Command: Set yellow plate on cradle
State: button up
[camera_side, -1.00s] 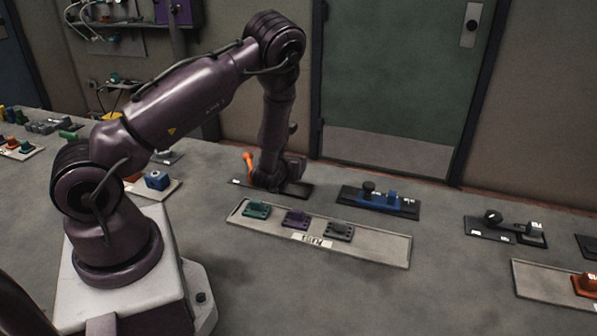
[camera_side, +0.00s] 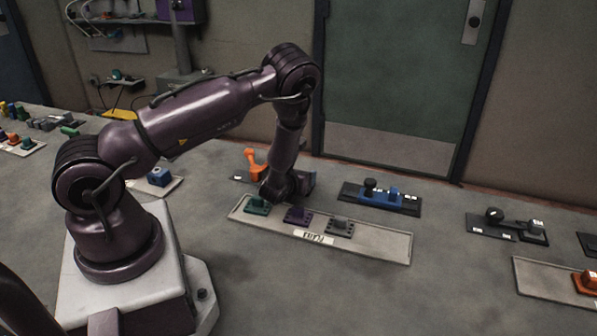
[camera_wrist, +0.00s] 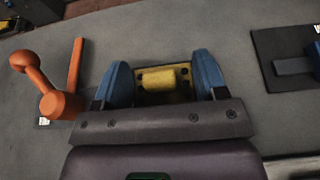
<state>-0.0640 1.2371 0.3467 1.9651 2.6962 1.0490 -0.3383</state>
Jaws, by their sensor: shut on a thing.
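My gripper (camera_wrist: 162,88) has two blue fingers and is shut on the yellow plate (camera_wrist: 178,92), which shows between them in the wrist view with a raised block on it. In the side view, my gripper (camera_side: 284,197) is just behind the pale tray and above or near its back edge; the yellow plate is hidden there. An orange lever (camera_side: 257,162) stands behind and left of my gripper, and it also shows at the left in the wrist view (camera_wrist: 62,104). I cannot make out which part is the cradle; my arm hides much of the lever's base.
The pale tray (camera_side: 377,244) carries green (camera_side: 257,206), purple (camera_side: 298,215) and dark grey (camera_side: 340,228) blocks. A blue fixture on a black base (camera_side: 404,207) stands right of my gripper. Another black fixture (camera_side: 492,222) is farther right. Bare grey table lies between them.

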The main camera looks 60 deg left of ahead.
jog(key=shift+f, duration=0.3)
dwell(0.5)
jog(key=o, duration=1)
jog(key=shift+c, duration=0.2)
jog(key=shift+o, duration=0.7)
jog(key=shift+s+d+r, duration=0.1)
jog(key=shift+s+d, duration=0.05)
jog(key=v, duration=1.2)
jog(key=shift+s+d+r, duration=0.15)
